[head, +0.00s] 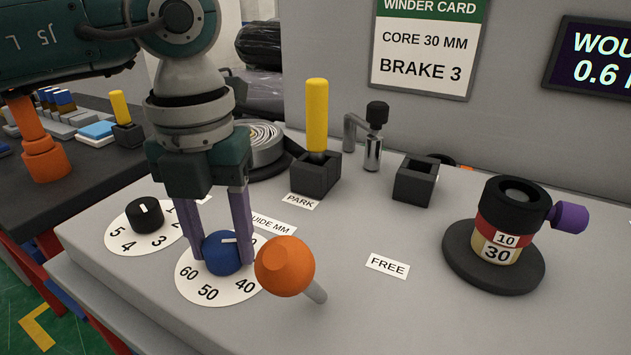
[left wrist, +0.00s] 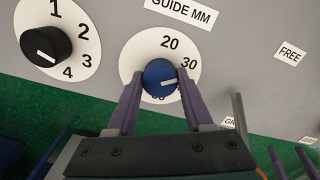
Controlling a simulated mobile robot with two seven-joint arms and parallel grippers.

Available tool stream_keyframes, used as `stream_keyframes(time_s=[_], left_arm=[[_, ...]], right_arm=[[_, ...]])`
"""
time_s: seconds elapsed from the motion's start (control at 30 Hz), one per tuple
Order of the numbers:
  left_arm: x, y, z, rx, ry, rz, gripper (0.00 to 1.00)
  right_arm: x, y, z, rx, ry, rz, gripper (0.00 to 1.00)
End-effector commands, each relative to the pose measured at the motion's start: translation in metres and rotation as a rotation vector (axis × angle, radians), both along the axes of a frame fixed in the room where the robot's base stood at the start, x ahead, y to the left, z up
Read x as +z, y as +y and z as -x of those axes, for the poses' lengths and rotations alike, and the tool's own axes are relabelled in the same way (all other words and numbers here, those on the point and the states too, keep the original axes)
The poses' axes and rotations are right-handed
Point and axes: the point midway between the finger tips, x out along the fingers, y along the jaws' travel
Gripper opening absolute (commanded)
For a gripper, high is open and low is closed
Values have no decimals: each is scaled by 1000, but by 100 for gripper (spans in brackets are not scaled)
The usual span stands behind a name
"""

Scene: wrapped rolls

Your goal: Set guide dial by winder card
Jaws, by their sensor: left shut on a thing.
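The blue guide dial knob (head: 222,262) sits on a round white scale (head: 216,295) under a GUIDE MM label. My left gripper (head: 226,258) points down and is shut on the knob, one purple finger on each side. In the left wrist view the knob (left wrist: 159,72) is between the fingertips, and its white pointer mark faces right, near the 30 side; the exact reading is unclear. The 20 and 30 show there, while lower numbers are partly hidden.
An orange ball handle (head: 285,266) stands close to the right of my gripper. A black dial knob (head: 145,214) is to the left. A yellow lever (head: 317,115) rises behind at PARK. A roll holder (head: 506,235) stands at right; the front middle surface is clear.

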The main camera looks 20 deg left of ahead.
Motion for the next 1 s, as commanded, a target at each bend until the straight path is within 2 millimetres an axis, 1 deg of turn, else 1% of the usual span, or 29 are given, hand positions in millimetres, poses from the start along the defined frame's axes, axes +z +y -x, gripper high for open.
stream_keyframes(time_s=[0.47,0.5,0.77,1.0], left_arm=[[1,-1,-1,15,-2,3,0],[1,-1,-1,15,-2,3,52],[1,-1,0,15,-1,2,82],[1,0,0,15,0,1,82]], right_arm=[[1,0,0,1,0,1,100],[1,0,0,1,0,1,100],[1,-1,0,3,0,4,100],[0,-1,0,4,0,5,100]])
